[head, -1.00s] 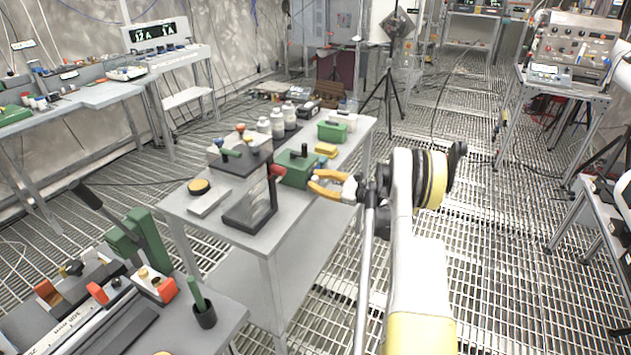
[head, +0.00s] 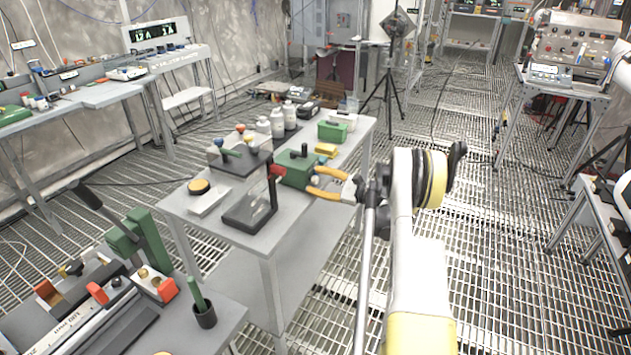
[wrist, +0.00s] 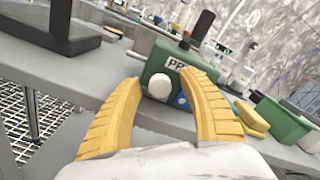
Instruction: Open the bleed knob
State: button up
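A green box (wrist: 165,66) with a partly hidden "PR" label stands on the grey bench; it also shows in the head view (head: 296,170). A round white knob (wrist: 159,86) is on its near face, with a blue knob (wrist: 181,101) lower to the right. I cannot tell from any marking which is the bleed knob. My gripper (wrist: 160,80) has yellow fingers, open, pointing at this face. The white knob appears between the fingertips, with a gap on its left side. The right finger is close to the blue knob. In the head view my gripper (head: 320,182) is at the box's right side.
A black-framed clear stand (head: 252,205) is left of the box. A yellow block (wrist: 250,121) and a smaller green box (wrist: 283,123) are to the right in the wrist view. White bottles (head: 277,122) stand behind.

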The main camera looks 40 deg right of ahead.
jog(key=v, duration=1.2)
